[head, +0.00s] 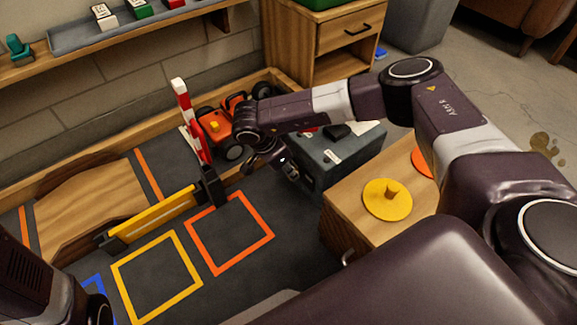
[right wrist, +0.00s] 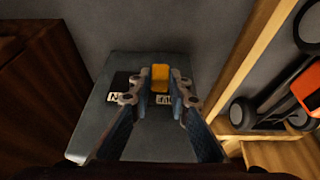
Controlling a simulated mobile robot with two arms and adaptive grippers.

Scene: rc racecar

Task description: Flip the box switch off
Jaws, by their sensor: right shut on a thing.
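The grey switch box (head: 345,170) stands right of the orange racecar, with white labels and a black piece on its top. In the right wrist view the box (right wrist: 90,130) shows a dark rectangle (right wrist: 122,80) and a yellow switch piece (right wrist: 160,76), each with a white label. The label text is partly hidden. My right gripper (head: 272,166) is at the left side of the box, and in its own view (right wrist: 160,90) the fingers are shut on the yellow piece, one on each side. My left gripper is out of view; only part of my left arm shows at lower left.
The orange racecar (head: 218,126) and a red-white barrier post (head: 190,120) stand close left of my right gripper. A yellow bar (head: 152,217) lies beyond the floor squares. A wooden cabinet (head: 345,205) with coloured discs stands right of the box.

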